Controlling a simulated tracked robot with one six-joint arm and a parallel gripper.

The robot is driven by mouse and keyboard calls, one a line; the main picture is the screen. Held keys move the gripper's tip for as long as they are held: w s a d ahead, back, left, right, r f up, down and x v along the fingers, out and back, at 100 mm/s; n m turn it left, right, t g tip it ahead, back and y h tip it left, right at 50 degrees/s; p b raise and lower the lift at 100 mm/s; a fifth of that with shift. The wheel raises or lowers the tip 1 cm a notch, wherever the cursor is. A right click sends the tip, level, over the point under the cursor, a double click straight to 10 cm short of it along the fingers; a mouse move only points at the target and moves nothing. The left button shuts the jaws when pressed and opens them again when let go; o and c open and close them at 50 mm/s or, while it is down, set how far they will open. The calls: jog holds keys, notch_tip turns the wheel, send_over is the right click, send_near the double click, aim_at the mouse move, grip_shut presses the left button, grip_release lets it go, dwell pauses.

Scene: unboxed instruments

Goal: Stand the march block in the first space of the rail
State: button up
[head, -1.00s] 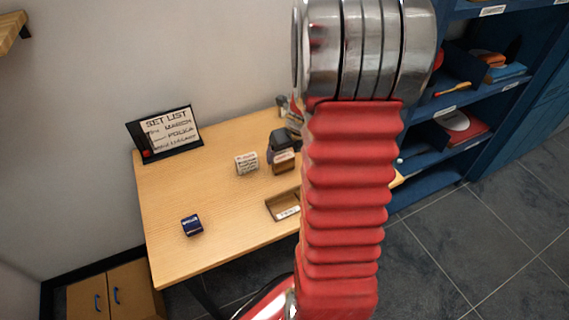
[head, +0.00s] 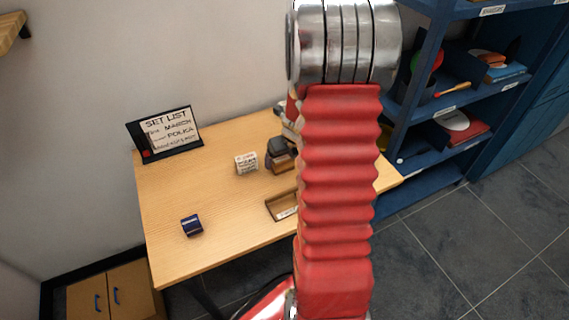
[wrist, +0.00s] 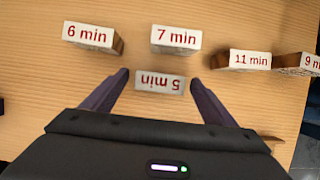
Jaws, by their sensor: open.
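In the wrist view my gripper (wrist: 160,79) is open, with its dark fingers on either side of a white label face reading "5 min" (wrist: 160,85), upside down. I cannot tell if the fingers touch that block. Other blocks read "6 min" (wrist: 88,35), "7 min" (wrist: 176,38), "11 min" (wrist: 250,60) and "9 min" (wrist: 311,63). No label visible there says march, so I cannot tell which block is the march one. In the head view a tray-like wooden piece, likely the rail (head: 271,208), is partly hidden by my arm.
A set list sign (head: 168,133) naming march and polka stands at the table's back left. A small blue object (head: 192,225) and a white printed block (head: 246,163) sit on the table (head: 222,205). Blue shelves (head: 410,160) stand at right.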

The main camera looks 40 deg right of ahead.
jog(key=shift+w+f, duration=0.25)
jog(key=shift+f, duration=0.3)
jog(key=shift+c, duration=0.2)
jog(key=c, duration=1.2)
jog(key=shift+r, duration=0.1)
notch_tip(320, 180, up, 10)
jog(key=shift+f, duration=0.1)
dwell(1.0)
